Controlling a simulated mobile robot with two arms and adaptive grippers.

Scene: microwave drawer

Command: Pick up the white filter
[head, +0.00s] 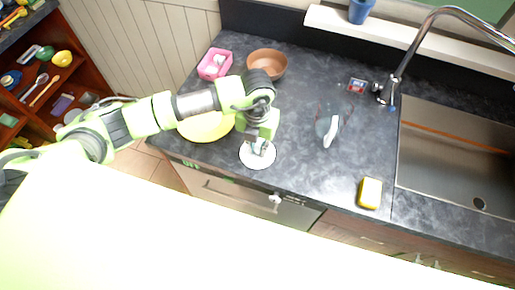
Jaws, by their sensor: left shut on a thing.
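The white filter (258,161) is a round white piece near the front edge of the dark counter. My left gripper (262,146) points down over it and is shut on it, with the fingers at its middle. The gripper and wrist hide part of its upper side. Whether it touches the counter cannot be told. My right gripper does not show.
A yellow plate (207,127) lies left of the filter, partly under my left arm. A pink container (214,64) and a brown bowl (267,64) stand behind. A white-handled item (331,131) and a yellow sponge (370,193) lie right, before the sink (455,155). The counter between is clear.

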